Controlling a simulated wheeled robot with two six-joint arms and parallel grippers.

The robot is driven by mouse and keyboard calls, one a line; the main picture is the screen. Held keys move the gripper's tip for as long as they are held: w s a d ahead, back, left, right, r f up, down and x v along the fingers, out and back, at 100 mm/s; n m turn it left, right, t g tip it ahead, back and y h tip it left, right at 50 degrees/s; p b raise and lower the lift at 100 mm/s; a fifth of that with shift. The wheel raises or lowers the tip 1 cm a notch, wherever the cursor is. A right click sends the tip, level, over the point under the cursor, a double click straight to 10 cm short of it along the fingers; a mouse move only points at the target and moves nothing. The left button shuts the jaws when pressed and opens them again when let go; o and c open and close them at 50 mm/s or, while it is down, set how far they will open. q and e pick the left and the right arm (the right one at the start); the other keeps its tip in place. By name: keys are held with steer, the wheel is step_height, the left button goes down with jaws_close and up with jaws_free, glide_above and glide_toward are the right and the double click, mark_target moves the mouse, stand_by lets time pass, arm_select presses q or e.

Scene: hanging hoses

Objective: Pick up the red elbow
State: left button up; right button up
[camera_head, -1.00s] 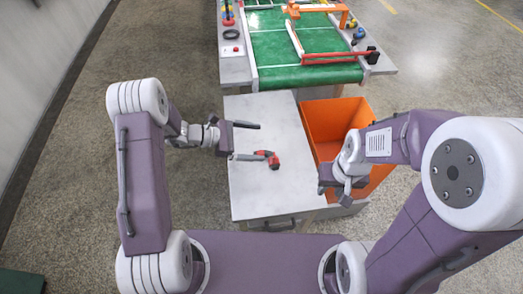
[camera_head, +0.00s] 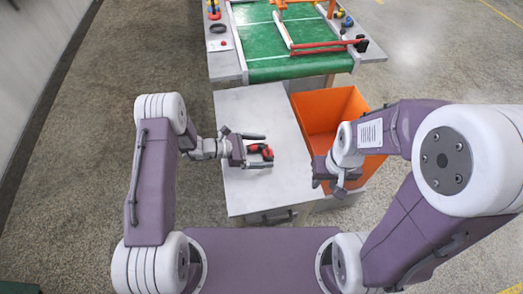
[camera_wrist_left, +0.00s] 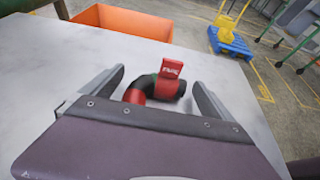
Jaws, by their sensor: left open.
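The red elbow (camera_head: 262,151), a short bent pipe with red ends and a dark middle, lies on the light grey tabletop (camera_head: 260,195). My left gripper (camera_head: 262,150) is open, with its two fingers on either side of the elbow. In the left wrist view the elbow (camera_wrist_left: 155,88) sits between the spread fingers, with gaps to both; its lower part is hidden by the gripper body. My right gripper (camera_head: 330,178) is near the orange bin's front left corner, apart from the elbow; its fingers are too small to judge.
The orange bin (camera_head: 325,105) stands right of the small table. Behind is a green conveyor (camera_head: 300,67) with an orange frame and red bar. In the left wrist view a blue and yellow object (camera_wrist_left: 230,42) stands on the floor beyond the table.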

arm_select(q)
steer(key=shift+x, duration=0.8)
steer(key=c, duration=1.4)
steer(key=shift+o, duration=0.2)
steer(key=shift+r, duration=0.15)
steer(key=shift+r+p, duration=0.35)
steer(key=shift+r, duration=1.65)
steer(key=d+r, duration=0.7)
steer(key=d, duration=0.4)
steer(key=shift+w+d, duration=0.25)
steer(key=shift+w, duration=0.1)
